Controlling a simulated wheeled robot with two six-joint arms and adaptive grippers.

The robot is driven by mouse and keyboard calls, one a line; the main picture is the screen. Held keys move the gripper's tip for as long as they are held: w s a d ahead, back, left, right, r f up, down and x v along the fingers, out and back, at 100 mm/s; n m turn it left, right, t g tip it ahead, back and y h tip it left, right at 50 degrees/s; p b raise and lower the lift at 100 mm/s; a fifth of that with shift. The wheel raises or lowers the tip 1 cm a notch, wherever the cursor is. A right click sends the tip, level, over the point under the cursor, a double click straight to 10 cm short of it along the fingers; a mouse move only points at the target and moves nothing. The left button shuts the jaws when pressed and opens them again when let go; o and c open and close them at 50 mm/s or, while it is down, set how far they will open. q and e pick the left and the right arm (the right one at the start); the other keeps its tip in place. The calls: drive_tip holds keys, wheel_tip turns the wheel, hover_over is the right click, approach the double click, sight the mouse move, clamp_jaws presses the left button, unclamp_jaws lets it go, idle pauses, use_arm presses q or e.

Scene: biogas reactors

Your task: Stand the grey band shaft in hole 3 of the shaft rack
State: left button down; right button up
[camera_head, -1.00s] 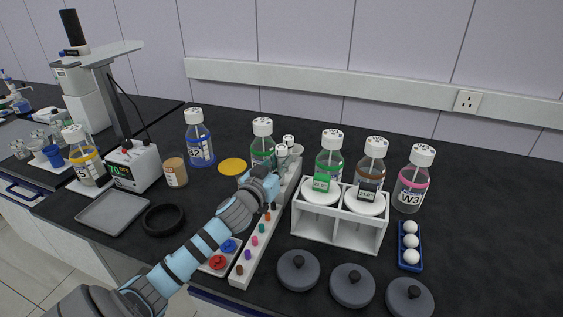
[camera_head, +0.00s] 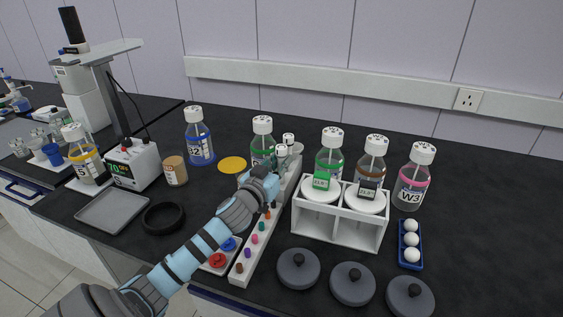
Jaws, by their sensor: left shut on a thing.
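The shaft rack (camera_head: 250,252) is a long narrow white bar on the dark bench, running from the front edge back to the right. Several coloured spots line its top: brown, purple, pink, teal and orange. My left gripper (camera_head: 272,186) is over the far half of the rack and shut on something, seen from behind. The held thing is hidden by the gripper, and I cannot make out a grey band. Several white and grey tops (camera_head: 289,140) show at the rack's far end, just behind the gripper. Hole 3 cannot be told apart. My right gripper is not in view.
A green bottle (camera_head: 262,132) stands just behind the gripper. A white two-bay stand (camera_head: 337,229) is close to the rack's right. A tray with red and blue pieces (camera_head: 218,260) lies left of the rack's near end. Dark round lids (camera_head: 298,269) sit at the front right.

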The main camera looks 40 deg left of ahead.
use_arm(q)
drive_tip(key=c, duration=1.4)
unclamp_jaws()
drive_tip(key=shift+o, duration=0.2)
drive_tip(key=v, duration=1.2)
wheel_tip(320, 180, up, 6)
drive_tip(key=p, duration=0.7)
